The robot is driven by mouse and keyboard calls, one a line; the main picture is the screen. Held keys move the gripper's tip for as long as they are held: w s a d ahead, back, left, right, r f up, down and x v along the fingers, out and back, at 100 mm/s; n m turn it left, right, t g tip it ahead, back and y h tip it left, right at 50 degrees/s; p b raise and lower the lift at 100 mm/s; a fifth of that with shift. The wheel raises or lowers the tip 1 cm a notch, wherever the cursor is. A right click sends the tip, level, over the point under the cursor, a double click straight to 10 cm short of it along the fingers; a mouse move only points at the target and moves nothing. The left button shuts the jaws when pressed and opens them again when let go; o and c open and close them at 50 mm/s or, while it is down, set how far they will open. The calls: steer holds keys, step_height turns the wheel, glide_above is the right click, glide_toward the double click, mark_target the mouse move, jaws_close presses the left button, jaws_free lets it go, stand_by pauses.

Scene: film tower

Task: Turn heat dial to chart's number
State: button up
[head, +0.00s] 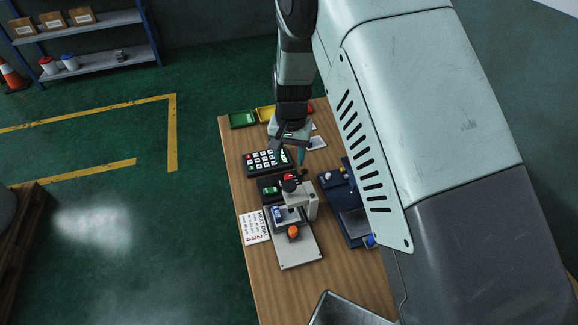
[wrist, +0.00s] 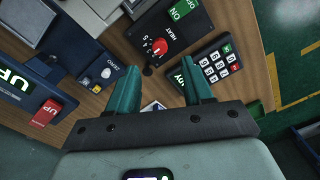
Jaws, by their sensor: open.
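The red heat dial (wrist: 160,46) sits on a dark box (wrist: 182,44) marked HEAT in the wrist view. Small white marks lie beside the dial; its exact setting is too small to read. In the head view the red dial (head: 288,177) is partly covered by nearby parts. The white heat chart card (head: 255,226) lies near the table's left edge, its small print unreadable here. My gripper (wrist: 160,74) is open and empty, its teal fingers apart, with the dial beyond the gap between the fingertips and not touched. In the head view my gripper (head: 301,158) is beyond the heat box.
A keypad (wrist: 218,62) stands right beside the heat box. A grey press-like stand (head: 299,250) with an orange knob is in front of it. A blue machine (head: 345,205) stands to the right. Green and yellow trays (head: 243,119) lie at the far end.

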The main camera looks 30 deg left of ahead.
steer(key=shift+r, duration=1.9)
steer(key=shift+d, duration=0.1)
steer(key=d+r+m+t+y, duration=0.1)
steer(key=d+r+m+t, duration=0.1)
steer(key=d+r, duration=1.8)
steer(key=s+d+r+t, duration=0.2)
steer(key=s+d+r, duration=0.2)
steer(key=s+d, duration=0.4)
steer(key=s+d+r+m+t+h, duration=0.1)
steer(key=s+d+r, duration=0.4)
steer(key=s+d, duration=0.3)
steer(key=shift+s+r+t, duration=0.3)
steer(key=shift+s+t, duration=0.1)
steer(key=shift+s, duration=0.7)
